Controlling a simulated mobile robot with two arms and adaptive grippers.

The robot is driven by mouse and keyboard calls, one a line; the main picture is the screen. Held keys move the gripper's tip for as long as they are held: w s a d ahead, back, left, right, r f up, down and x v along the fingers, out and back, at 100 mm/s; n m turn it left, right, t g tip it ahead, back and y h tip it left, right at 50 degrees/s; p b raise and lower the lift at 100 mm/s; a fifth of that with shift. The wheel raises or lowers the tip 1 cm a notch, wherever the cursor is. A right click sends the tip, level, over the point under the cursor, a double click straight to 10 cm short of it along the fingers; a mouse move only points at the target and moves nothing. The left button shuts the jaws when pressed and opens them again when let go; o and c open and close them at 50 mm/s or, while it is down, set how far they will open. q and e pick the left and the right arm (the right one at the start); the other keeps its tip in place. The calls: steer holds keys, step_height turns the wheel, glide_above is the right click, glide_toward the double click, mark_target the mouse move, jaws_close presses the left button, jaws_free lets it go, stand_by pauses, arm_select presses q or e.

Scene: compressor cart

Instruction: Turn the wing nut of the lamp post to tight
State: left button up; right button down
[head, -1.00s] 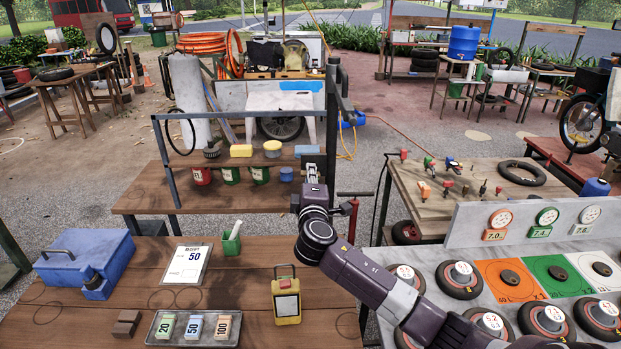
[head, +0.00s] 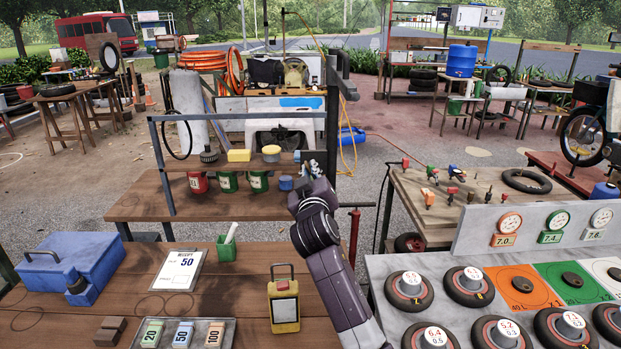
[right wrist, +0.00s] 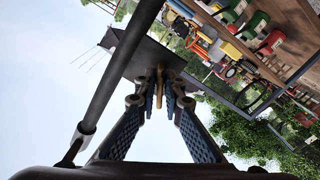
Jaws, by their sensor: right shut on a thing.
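The dark lamp post (head: 332,125) stands upright at the right end of the metal shelf rack. My right gripper (head: 312,162) is at the post's left side in the head view, with its wrist in front, so the wing nut is hidden there. In the right wrist view, the blue-padded fingers of my right gripper (right wrist: 160,82) are closed on a small brass-coloured piece, the wing nut (right wrist: 160,72). A dark plate lies just behind it. The nut's wings are mostly covered, and I cannot tell how tight it is. My left gripper is out of view.
The shelf rack (head: 160,160) with pots and sponges stands left of the gripper. A yellow device (head: 284,308), a receipt board (head: 181,270) and a blue box (head: 70,268) are on the near table. A grey counter with tyres (head: 468,286) is at right.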

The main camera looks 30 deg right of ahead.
steer(key=m, duration=0.1)
steer(key=m+b, duration=0.1)
steer(key=shift+a+f+m, duration=0.1)
steer(key=shift+f+m, duration=0.25)
steer(key=shift+m, duration=0.05)
steer(key=shift+r+m+b, duration=0.1)
steer(key=shift+m+b, duration=0.25)
steer(key=shift+m, duration=1.15)
steer(key=c, duration=2.3)
jaws_free()
steer(key=shift+c, duration=0.2)
steer(key=shift+o, duration=0.9)
steer(key=shift+r, duration=0.2)
steer(key=v, duration=0.7)
steer(key=shift+s+a, duration=0.15)
steer(key=shift+s, duration=0.1)
